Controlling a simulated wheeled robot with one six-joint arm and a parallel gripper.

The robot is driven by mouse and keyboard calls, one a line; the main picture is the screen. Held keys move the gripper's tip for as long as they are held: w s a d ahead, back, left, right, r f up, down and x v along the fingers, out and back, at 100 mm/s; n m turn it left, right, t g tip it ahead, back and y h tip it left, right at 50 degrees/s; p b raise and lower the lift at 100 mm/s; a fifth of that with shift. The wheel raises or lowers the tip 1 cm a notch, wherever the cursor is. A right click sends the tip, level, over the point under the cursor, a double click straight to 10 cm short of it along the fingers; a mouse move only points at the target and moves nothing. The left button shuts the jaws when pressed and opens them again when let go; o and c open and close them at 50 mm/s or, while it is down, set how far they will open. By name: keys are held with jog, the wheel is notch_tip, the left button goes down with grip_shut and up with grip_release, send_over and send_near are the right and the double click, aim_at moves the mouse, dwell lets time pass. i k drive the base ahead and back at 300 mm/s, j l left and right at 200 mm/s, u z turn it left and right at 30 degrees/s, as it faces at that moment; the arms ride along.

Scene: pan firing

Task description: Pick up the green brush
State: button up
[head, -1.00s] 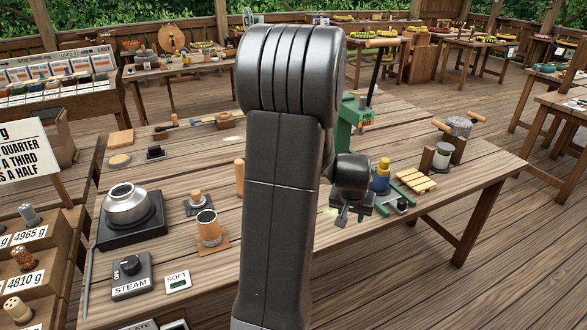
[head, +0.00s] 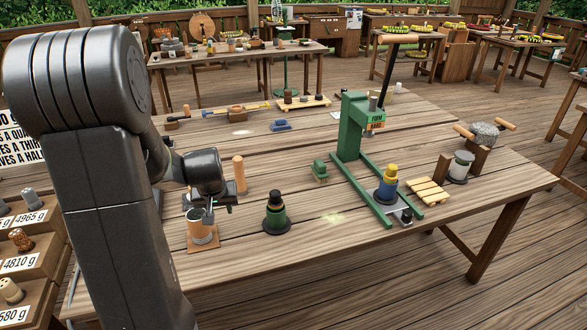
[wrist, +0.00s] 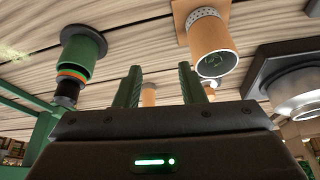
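The green brush (head: 320,171) appears to be the small green block lying on the table, left of the green press. I cannot make it out in the wrist view. My gripper (head: 212,207) is left of it, low over the table near a tan cup (head: 203,226). In the wrist view my gripper (wrist: 158,75) has its two green fingers apart, with nothing held between them. A wooden peg (wrist: 149,96) shows behind the gap.
A green and black cylinder (head: 276,214) stands between my gripper and the press (head: 354,125); it also shows in the wrist view (wrist: 78,58). A blue block (head: 281,125) lies farther back. A metal pot (wrist: 298,85) is at the right in the wrist view.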

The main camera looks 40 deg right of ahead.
aim_at(318, 171)
jog(key=l+u, duration=0.15)
jog(key=l, duration=0.45)
jog(key=k+l+u, duration=0.15)
jog(key=l, duration=1.15)
jog(key=k+l, duration=0.1)
jog(key=l, duration=0.6)
